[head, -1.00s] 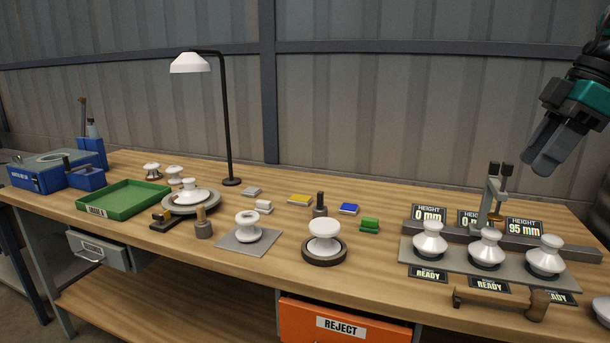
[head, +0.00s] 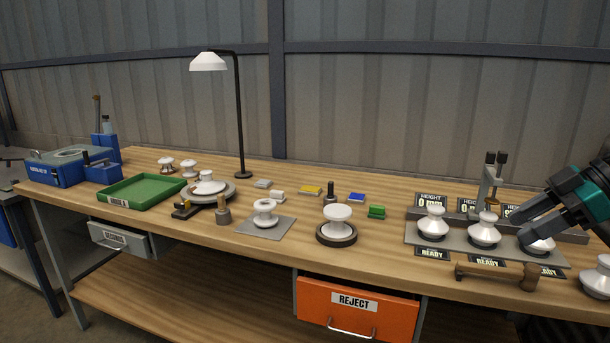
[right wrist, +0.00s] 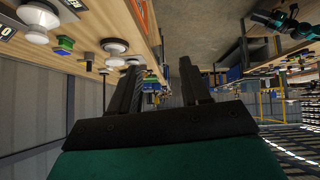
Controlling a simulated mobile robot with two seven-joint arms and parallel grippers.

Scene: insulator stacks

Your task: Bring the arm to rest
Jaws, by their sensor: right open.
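My right gripper (head: 521,232) comes in from the right in the head view. Its jaws are apart, with nothing held between them. My left gripper is not in view.
White insulators (head: 432,222) and (head: 484,232) stand on the plate, with a clamp post (head: 489,180) behind. A green tray (head: 142,192), a lamp (head: 241,120) and an insulator on a dark round base (head: 337,236) are further left. The orange REJECT drawer (head: 357,311) sticks out below.

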